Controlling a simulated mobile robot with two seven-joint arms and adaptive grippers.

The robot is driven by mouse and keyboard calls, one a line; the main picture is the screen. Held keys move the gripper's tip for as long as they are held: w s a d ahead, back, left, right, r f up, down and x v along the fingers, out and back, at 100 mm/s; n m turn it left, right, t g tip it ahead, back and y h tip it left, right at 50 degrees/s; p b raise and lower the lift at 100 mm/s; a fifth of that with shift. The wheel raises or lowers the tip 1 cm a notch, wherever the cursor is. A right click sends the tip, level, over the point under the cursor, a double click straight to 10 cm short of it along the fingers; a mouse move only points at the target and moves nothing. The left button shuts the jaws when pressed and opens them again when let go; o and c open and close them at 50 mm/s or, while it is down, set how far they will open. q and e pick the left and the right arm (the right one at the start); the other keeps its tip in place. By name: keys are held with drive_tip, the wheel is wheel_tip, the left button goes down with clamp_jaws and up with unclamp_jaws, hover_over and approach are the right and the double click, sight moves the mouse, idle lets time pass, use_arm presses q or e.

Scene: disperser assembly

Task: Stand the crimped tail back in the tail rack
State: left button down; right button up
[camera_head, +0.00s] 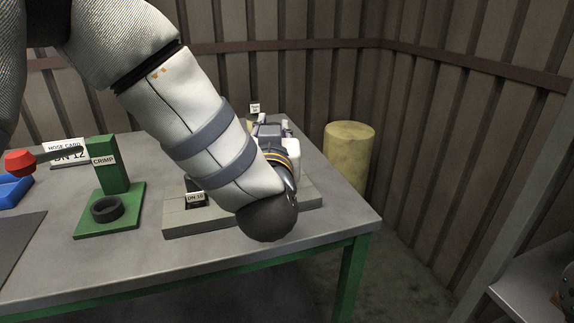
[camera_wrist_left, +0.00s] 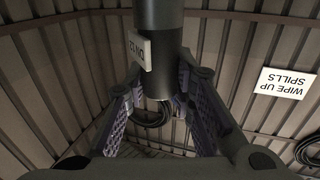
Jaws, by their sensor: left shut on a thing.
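My left gripper (camera_head: 271,127) is beyond the grey rack, seen past my forearm. In the left wrist view its two fingers (camera_wrist_left: 158,98) are shut on a dark cylindrical tail (camera_wrist_left: 161,60), which carries a white tag that looks like DN 12, upside down there. The tail runs out of the top of that view. In the head view the gripper and wrist hide most of it. The grey tail rack (camera_head: 190,227) lies at the table's front right, with a black piece tagged DN 16 (camera_head: 195,199) at its left part. My forearm covers the rack's middle. My right gripper is out of view.
A green crimp stand (camera_head: 113,168) with a black ring (camera_head: 107,209) stands left of the rack. A hose card (camera_head: 66,153), a red-ended lever (camera_head: 20,162) and a blue piece (camera_head: 12,190) are further left. A small label (camera_head: 255,108) shows at the back. A yellow drum (camera_head: 349,150) stands beyond the table.

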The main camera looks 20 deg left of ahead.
use_arm(q)
drive_tip(key=w+f, duration=0.1)
drive_tip(key=f, duration=0.1)
drive_tip(key=w+f+b, duration=0.1)
drive_tip(key=f, duration=0.2)
drive_tip(key=w+f, duration=0.1)
drive_tip(key=f, duration=0.2)
drive_tip(key=shift+w+d, duration=0.15)
drive_tip(key=shift+w, duration=0.25)
drive_tip(key=shift+r, duration=0.15)
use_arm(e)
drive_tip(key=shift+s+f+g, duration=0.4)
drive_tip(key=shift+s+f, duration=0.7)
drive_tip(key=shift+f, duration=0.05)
use_arm(q)
drive_tip(key=shift+f, duration=0.6)
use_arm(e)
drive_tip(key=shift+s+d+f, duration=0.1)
use_arm(q)
drive_tip(key=c, duration=1.4)
unclamp_jaws()
drive_tip(key=shift+f, duration=0.15)
drive_tip(key=shift+o, duration=0.2)
drive_tip(key=shift+s, duration=0.1)
